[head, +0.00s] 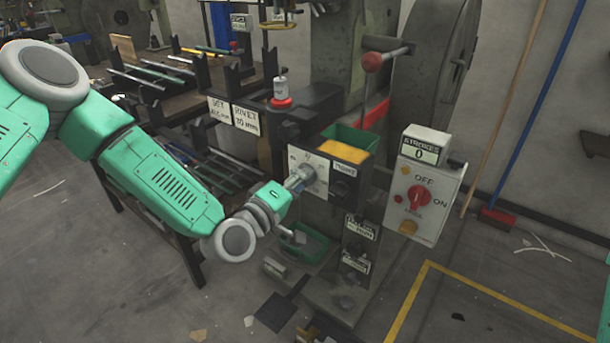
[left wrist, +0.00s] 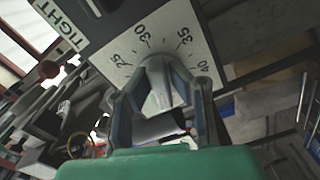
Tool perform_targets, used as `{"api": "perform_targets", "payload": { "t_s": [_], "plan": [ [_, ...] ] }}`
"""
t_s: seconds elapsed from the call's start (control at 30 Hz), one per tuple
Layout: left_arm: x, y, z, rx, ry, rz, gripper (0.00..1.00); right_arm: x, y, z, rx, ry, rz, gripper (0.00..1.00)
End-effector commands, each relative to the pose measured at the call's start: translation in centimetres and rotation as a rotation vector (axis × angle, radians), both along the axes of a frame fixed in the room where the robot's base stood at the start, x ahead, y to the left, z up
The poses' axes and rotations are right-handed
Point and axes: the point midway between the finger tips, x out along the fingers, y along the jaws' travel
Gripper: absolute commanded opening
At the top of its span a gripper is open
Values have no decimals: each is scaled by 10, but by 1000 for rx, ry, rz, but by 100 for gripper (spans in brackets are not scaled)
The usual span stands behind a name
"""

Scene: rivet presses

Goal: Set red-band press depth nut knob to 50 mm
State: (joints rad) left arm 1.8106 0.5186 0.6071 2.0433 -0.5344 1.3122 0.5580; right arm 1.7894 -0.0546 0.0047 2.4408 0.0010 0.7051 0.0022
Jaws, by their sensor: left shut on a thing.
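A white dial plate (head: 308,172) sits on the front of the press, and my left gripper (head: 300,180) is at it. In the left wrist view the plate (left wrist: 115,57) carries the numbers 25, 30, 35 and 40 around a grey knob (left wrist: 158,68). My left gripper (left wrist: 160,105) is shut on this knob, one finger on each side. The knob's upper end lies below the 30 mark; its exact setting cannot be read. A red strip (head: 371,121) shows on the press body behind. My right gripper is not in view.
A control box (head: 424,180) with a red switch and a counter reading 0 stands right of the dial. Signs (head: 246,120) and a rack of rods stand left. Floor at right is mostly clear.

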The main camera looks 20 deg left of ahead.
Motion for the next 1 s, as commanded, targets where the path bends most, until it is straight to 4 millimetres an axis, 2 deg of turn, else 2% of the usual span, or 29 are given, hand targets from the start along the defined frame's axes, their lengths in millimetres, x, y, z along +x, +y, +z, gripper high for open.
{"api": "perform_targets", "payload": {
  "t_s": [0.03,0.3,0.73,0.8,0.83,1.0],
  "plan": [
    [-2,3,-5,23,6,4,0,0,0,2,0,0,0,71],
    [-2,4,-6,85,-16,5,0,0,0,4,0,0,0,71],
    [-2,4,-7,93,-18,5,0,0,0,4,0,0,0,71],
    [-2,4,-7,93,-18,5,32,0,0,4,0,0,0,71],
    [-2,4,-6,92,-18,5,34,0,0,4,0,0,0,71],
    [-1,2,-4,92,-23,3,34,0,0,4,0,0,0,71]
  ]
}}
